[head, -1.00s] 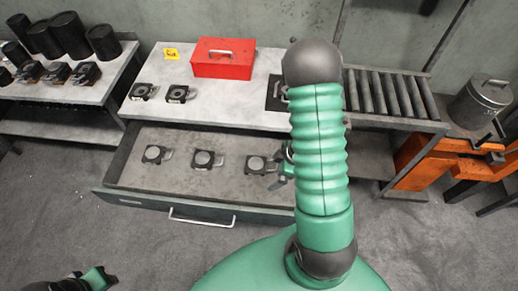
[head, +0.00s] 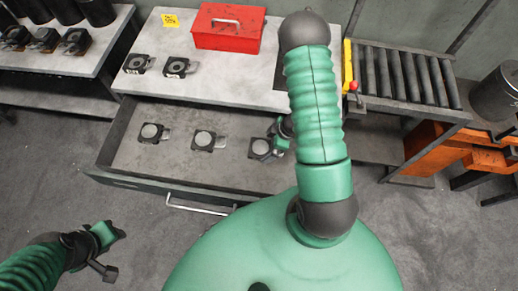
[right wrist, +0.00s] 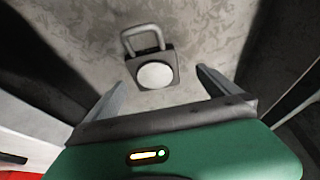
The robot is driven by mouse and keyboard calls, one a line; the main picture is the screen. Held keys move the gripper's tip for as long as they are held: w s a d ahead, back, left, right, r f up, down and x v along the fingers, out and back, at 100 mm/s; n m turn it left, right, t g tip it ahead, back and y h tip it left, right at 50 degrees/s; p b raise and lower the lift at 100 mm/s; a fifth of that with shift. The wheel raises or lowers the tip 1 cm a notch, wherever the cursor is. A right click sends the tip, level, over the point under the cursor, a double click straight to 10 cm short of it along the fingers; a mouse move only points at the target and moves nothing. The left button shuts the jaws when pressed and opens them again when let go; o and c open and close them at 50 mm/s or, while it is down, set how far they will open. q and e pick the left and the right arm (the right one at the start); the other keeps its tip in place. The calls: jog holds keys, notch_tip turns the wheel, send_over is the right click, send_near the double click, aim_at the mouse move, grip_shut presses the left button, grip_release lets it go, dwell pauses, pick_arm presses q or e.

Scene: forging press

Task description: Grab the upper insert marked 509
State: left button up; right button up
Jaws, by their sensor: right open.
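Three dark square inserts with pale round discs and loop handles lie in the open drawer (head: 120,160): a left one (head: 152,132), a middle one (head: 204,140) and a right one (head: 262,148). No number 509 is readable. My right gripper (head: 281,136) is at the right insert, partly hidden by my arm. In the right wrist view my open gripper (right wrist: 160,68) faces one insert (right wrist: 155,76), its handle pointing away; its fingers stand apart on either side, with nothing held. My left gripper (head: 106,236) is at lower left, away from the drawer; its jaws are unclear.
On the table (head: 225,83) above the drawer are two more dark inserts (head: 178,67), a red toolbox (head: 228,27) and a yellow label (head: 170,20). A roller conveyor (head: 405,75) and orange frame (head: 440,150) stand right. Black cylinders (head: 66,10) stand on the left table.

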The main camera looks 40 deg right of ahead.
aim_at(263, 148)
jog(key=f, duration=0.1)
jog(key=w+f, duration=0.1)
jog(key=f, duration=0.1)
jog(key=w+f, duration=0.1)
jog(key=f, duration=0.1)
jog(key=shift+d, duration=0.4)
jog(key=shift+w+a, duration=0.15)
jog(key=shift+a, duration=0.1)
jog(key=shift+w+a+r, duration=0.1)
jog(key=shift+a, duration=0.6)
jog(key=shift+c, duration=2.3)
jog(key=shift+d, duration=0.6)
jog(key=c, duration=0.9)
jog(key=shift+a, duration=0.1)
jog(key=c, duration=0.5)
jog(key=shift+a, duration=0.15)
jog(key=shift+c, duration=0.7)
pick_arm(q)
jog(key=shift+s+d+r, duration=0.1)
jog(key=shift+s+d, duration=0.1)
jog(key=shift+d, duration=0.45)
